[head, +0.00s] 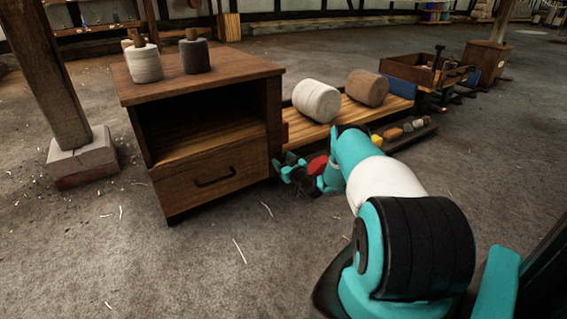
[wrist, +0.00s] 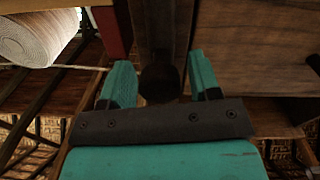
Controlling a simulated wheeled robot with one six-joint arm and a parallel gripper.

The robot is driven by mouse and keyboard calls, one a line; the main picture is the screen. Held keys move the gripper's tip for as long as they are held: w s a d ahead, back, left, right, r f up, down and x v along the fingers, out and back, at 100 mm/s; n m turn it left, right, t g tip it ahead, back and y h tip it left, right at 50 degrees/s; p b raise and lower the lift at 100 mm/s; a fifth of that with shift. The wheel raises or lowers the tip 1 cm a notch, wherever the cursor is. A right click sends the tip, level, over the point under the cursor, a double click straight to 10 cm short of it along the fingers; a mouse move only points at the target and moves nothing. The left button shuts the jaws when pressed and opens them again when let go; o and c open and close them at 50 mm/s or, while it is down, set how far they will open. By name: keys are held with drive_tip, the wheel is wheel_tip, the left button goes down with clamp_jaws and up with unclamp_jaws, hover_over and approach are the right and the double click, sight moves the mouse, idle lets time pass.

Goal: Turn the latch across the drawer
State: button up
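The wooden cabinet (head: 218,128) stands at the left in the head view, with an open shelf above a closed drawer (head: 208,185) with a dark handle (head: 215,178). My gripper (head: 292,172) is low beside the cabinet's right front edge. In the wrist view, my gripper (wrist: 160,76) has its two teal fingers apart. A dark upright bar with a rounded end (wrist: 160,80) shows between them, with narrow gaps at its sides; I cannot tell whether it is the latch. I make out no latch across the drawer front in the head view.
A low wooden bench (head: 336,121) with a white roll (head: 316,101) and a brown roll (head: 367,88) stands right of the cabinet. Two spools (head: 144,63) (head: 195,53) stand on the cabinet top. A post (head: 47,73) is at the left. The floor in front is clear.

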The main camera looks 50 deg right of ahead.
drive_tip(key=c, duration=0.7)
drive_tip(key=shift+m, duration=0.4)
drive_tip(key=m+p, duration=0.1)
drive_tip(key=m, duration=0.2)
drive_tip(key=shift+m, duration=0.4)
drive_tip(key=m, duration=0.4)
drive_tip(key=shift+f, duration=0.1)
drive_tip(key=m, duration=0.4)
drive_tip(key=shift+m+g+y, duration=0.3)
drive_tip(key=shift+m+y, duration=0.1)
drive_tip(key=m+b, duration=0.1)
drive_tip(key=m, duration=0.2)
drive_tip(key=shift+m, duration=0.7)
